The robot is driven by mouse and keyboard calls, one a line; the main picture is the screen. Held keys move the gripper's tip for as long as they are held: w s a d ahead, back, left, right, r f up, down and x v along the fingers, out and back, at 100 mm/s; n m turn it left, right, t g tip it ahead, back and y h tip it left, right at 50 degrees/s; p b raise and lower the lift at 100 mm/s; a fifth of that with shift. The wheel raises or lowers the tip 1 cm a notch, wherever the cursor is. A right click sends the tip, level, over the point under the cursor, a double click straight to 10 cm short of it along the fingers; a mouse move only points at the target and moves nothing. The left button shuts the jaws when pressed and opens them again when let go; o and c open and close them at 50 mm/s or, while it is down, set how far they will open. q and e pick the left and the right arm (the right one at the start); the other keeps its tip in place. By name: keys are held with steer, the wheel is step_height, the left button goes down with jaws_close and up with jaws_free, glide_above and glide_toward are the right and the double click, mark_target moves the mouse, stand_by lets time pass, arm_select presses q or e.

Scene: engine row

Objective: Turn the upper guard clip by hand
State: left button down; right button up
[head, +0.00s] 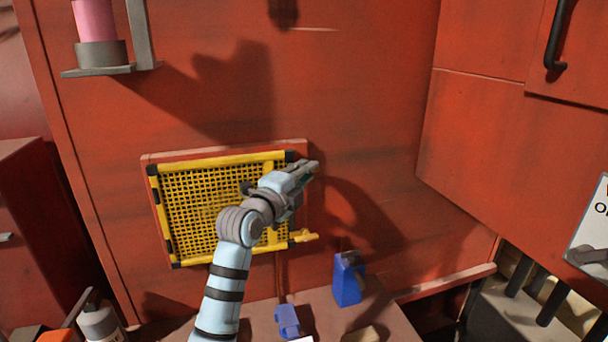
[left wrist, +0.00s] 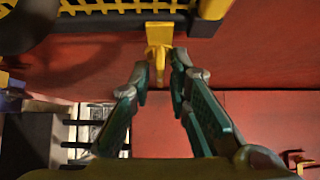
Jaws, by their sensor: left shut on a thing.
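The yellow mesh guard (head: 205,205) sits in a rectangular frame on the red wall panel. My left gripper (head: 312,167) is at the guard's upper right corner and covers the upper guard clip in the head view. In the left wrist view the upper guard clip (left wrist: 158,34) is a yellow tab at the guard's edge, its narrow end between the fingertips. My left gripper (left wrist: 162,72) is shut on that end. The lower guard clip (head: 303,236) is yellow and sticks out to the right at the guard's lower right corner. My right gripper is not in view.
Below the guard, a ledge holds a blue block-like item (head: 347,280), a smaller blue item (head: 287,321) and a grey-white bottle (head: 101,322). A bracket with a pink cylinder (head: 97,20) juts out at upper left. A red cabinet (head: 475,135) stands at right.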

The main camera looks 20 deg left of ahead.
arm_select(q)
steer(key=shift+w+d+f+n+t+y+b, duration=0.15)
steer(key=shift+n+t+y+b, duration=0.65)
steer(key=shift+n+y+b, duration=2.15)
steer(key=shift+s+d+f+n+t+y+b, duration=0.2)
steer(key=shift+n+t+y+b, duration=0.75)
steer(key=shift+n+y, duration=3.75)
steer(key=shift+w+d+f+n+t+y+b, duration=0.45)
steer(key=shift+n+y+b, duration=1.55)
steer(key=shift+n, duration=3.95)
steer(key=shift+s+a+r+h, duration=0.15)
steer(key=shift+s+a+h, duration=0.1)
steer(key=c, duration=1.8)
jaws_free()
steer(key=shift+w+a, duration=0.15)
steer(key=shift+w, duration=0.05)
